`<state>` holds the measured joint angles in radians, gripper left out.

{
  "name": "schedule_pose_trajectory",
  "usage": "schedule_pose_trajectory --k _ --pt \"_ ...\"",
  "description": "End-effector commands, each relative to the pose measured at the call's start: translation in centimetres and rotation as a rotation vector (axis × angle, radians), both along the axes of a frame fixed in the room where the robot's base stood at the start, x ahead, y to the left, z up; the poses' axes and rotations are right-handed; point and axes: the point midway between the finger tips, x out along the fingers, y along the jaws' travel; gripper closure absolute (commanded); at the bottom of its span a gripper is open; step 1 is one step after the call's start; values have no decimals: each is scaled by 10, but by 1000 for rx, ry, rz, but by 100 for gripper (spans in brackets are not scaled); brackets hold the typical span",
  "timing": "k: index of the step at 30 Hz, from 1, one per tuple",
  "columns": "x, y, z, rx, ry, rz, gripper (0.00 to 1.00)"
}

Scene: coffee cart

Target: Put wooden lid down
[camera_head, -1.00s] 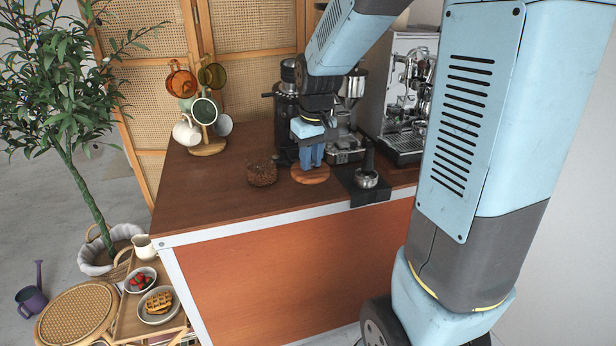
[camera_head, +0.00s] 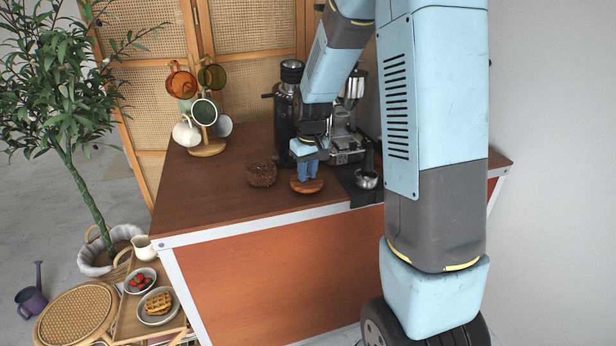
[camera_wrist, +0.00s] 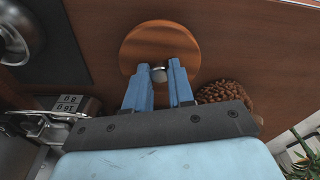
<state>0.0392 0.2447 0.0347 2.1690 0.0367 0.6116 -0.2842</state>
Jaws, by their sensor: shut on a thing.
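The wooden lid (camera_head: 307,187) is a round brown disc low over the cart's counter, towards its front edge. In the wrist view the lid (camera_wrist: 160,38) lies beyond my fingertips, with a small pale knob (camera_wrist: 158,73) between them. My gripper (camera_head: 307,172) points down and is shut on the lid by its knob; its blue fingers also show in the wrist view (camera_wrist: 159,80). I cannot tell whether the lid's underside touches the counter.
A metal cup (camera_head: 366,179) on a dark mat (camera_head: 358,196) is to the right. The counter (camera_head: 200,195) is clear at front left.

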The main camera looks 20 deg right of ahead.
Motion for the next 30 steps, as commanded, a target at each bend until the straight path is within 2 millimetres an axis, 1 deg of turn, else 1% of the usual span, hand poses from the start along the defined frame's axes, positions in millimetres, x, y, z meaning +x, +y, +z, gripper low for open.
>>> schedule_pose_trajectory --k 1,4,14,15,21,22,23,30 --pt "-1 0 -8 0 4 0 100" --pt "-1 0 -17 0 2 0 100" --pt "-1 0 -19 0 0 0 100" --pt "-1 0 -19 0 0 0 74" --pt "-1 1 -19 0 0 1 55" --pt "-1 1 -19 0 0 1 52" --pt "-1 1 -19 0 1 1 52" --pt "-1 1 -18 0 0 1 52"
